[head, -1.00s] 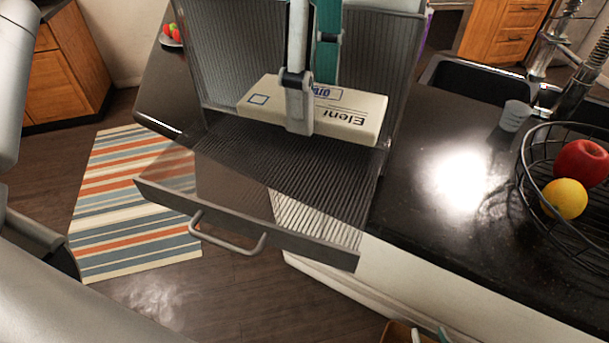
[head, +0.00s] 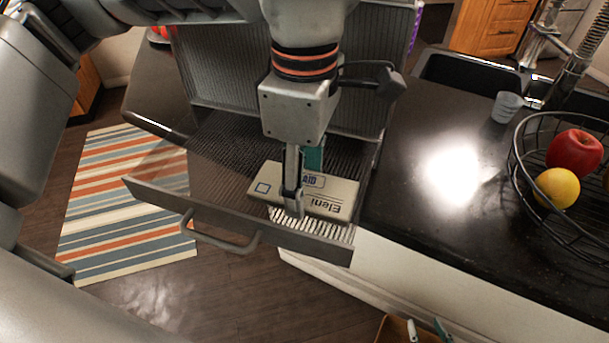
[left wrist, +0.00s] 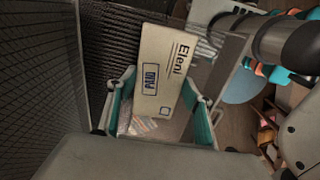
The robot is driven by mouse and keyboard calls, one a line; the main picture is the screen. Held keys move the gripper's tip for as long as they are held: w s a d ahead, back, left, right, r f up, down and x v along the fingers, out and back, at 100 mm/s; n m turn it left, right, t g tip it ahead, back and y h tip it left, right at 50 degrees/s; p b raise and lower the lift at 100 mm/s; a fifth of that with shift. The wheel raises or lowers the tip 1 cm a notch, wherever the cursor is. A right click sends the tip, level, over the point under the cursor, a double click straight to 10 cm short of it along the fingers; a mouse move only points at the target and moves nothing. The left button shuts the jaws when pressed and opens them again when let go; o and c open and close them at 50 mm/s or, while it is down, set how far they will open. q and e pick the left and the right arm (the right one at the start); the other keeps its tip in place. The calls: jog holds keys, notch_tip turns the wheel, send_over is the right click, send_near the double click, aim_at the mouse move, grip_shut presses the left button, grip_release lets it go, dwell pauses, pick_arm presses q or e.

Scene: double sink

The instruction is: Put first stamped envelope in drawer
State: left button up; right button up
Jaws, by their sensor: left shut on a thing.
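The stamped envelope (head: 331,197), a pale thick packet printed "Eleni" and "PAID", is in my left gripper (head: 296,206). The gripper points down and its fingers are on either side of the packet. In the left wrist view the envelope (left wrist: 163,75) lies between the teal-padded fingers (left wrist: 162,112). The drawer (head: 240,222) is pulled out, with a ribbed inside and a bar handle. The envelope is within the drawer's outline, near its front right; whether it touches the bottom is unclear.
The dark counter (head: 430,215) is right of the drawer, with a wire fruit basket (head: 530,200) and a small cup (head: 507,107) on it. A sink (head: 470,78) lies behind. A striped rug (head: 120,210) covers the floor at left. A brown wooden thing (head: 393,329) is at the bottom.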

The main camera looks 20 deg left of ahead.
aim_at(305, 188)
pick_arm(q)
jog(key=shift+f, duration=0.15)
jog(key=o, duration=1)
notch_tip(305, 188, up, 12)
jog(key=shift+r, duration=0.2)
jog(key=shift+s+d, duration=0.1)
